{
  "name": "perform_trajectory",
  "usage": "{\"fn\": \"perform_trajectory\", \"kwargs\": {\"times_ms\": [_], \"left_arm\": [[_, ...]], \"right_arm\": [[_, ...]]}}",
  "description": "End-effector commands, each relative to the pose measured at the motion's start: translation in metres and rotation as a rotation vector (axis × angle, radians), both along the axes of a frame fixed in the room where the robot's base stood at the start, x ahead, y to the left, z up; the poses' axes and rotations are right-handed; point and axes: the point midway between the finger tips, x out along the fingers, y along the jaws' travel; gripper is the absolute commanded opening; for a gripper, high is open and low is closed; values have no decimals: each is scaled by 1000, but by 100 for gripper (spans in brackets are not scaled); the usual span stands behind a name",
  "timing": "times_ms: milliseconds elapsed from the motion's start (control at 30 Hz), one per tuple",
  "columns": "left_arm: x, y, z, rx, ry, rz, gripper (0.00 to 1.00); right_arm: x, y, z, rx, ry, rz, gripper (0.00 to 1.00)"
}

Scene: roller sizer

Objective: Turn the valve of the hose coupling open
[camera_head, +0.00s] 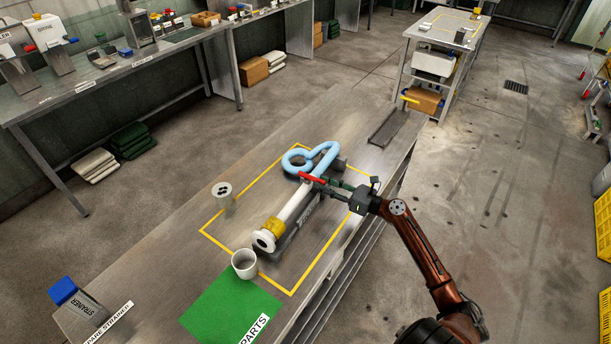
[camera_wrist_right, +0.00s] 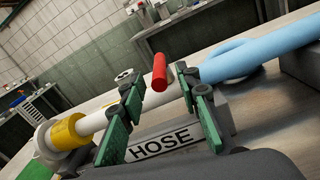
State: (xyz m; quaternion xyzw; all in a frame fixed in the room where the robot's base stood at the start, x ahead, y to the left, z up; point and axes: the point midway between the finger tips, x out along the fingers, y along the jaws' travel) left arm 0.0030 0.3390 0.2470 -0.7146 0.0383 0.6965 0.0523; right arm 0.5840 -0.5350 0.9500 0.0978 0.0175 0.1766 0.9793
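The hose coupling is a white pipe (camera_head: 294,203) with a yellow collar (camera_head: 273,228) at its near end and a light blue hose (camera_head: 322,155) at its far end. The red valve handle (camera_head: 309,178) sits where the pipe meets the hose. My right gripper (camera_head: 326,183) is at the handle. In the right wrist view its green fingers (camera_wrist_right: 158,88) are spread, with the red handle (camera_wrist_right: 160,72) showing between their tips and a gap on both sides. Whether a finger touches it I cannot tell. My left gripper is not in view.
A HOSE-labelled block (camera_wrist_right: 165,142) is under the pipe. A white cup (camera_head: 244,264), a green parts mat (camera_head: 225,308), a small white flanged piece (camera_head: 222,190) and a blue-topped strainer box (camera_head: 78,300) are on the table.

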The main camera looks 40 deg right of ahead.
Motion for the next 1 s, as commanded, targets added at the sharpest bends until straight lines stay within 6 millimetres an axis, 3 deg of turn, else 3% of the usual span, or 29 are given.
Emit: {"fn": "perform_trajectory", "kwargs": {"times_ms": [200,400,767,1000], "left_arm": [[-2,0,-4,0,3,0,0],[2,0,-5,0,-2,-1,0],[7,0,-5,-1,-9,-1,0],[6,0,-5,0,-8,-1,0]], "right_arm": [[34,12,0,-2,-2,1,30],[56,21,0,-1,-2,1,30],[61,23,0,-2,-1,1,30],[61,23,0,-2,-1,1,14]]}}
